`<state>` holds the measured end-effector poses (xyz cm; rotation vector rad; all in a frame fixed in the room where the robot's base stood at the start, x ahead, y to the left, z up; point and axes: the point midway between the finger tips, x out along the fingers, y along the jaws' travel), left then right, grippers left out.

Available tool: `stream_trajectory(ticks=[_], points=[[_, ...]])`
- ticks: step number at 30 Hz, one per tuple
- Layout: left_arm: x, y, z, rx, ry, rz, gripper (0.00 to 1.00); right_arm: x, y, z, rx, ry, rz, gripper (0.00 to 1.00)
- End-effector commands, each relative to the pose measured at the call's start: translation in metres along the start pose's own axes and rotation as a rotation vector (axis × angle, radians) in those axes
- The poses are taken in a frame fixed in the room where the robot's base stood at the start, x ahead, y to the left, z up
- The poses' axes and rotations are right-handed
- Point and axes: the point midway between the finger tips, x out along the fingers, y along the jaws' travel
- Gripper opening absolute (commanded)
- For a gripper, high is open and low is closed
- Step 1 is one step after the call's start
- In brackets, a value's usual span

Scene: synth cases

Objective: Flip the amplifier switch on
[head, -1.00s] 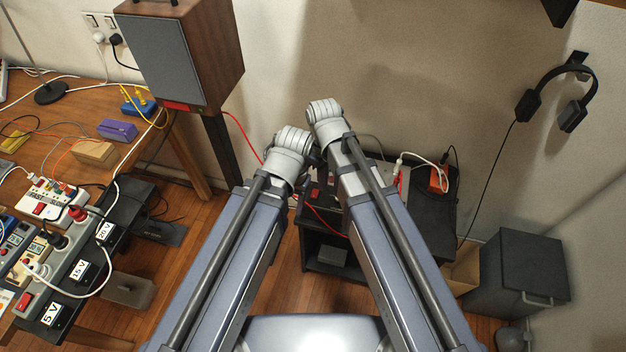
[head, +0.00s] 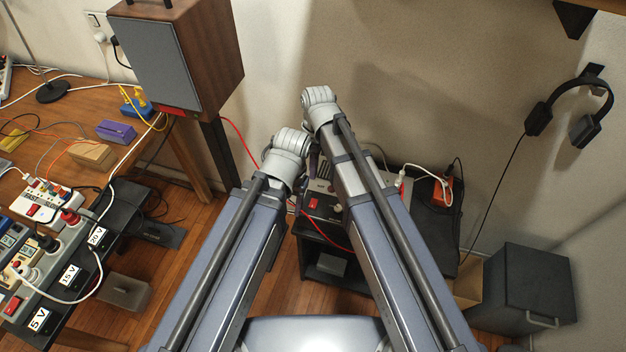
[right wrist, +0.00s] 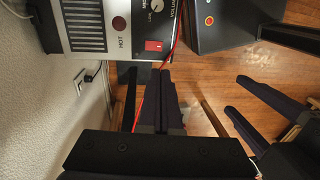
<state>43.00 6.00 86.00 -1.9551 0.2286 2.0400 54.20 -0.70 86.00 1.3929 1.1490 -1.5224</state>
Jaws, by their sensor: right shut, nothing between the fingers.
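The amplifier (head: 325,188) stands on a dark stand between my forearms, partly hidden by my right arm. Its red switch (head: 314,203) sits beside a knob in the head view. The right wrist view shows the switch (right wrist: 153,46) near the "HOT" lamp, which looks dark red. Whether the switch is on cannot be told. My right gripper (right wrist: 163,73) is shut and empty, its tips just below the switch in that picture and apart from it.
The dark stand (head: 312,237) carries the amplifier. A red cable (head: 236,131) runs down towards it. A tall speaker (head: 155,62) stands left of my arms. A plug-covered bench (head: 45,107) is at the left, a dark cabinet (head: 538,285) at the right.

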Motion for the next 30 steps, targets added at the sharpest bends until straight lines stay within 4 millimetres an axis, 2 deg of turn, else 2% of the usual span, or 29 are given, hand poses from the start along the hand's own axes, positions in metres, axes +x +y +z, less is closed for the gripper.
stream_trajectory(ticks=[30], points=[[0.128,0.012,-0.008,0.001,0.000,0.000,0.55,0.130,0.000,0.000,0.001,0.000,0.000,0.00]])
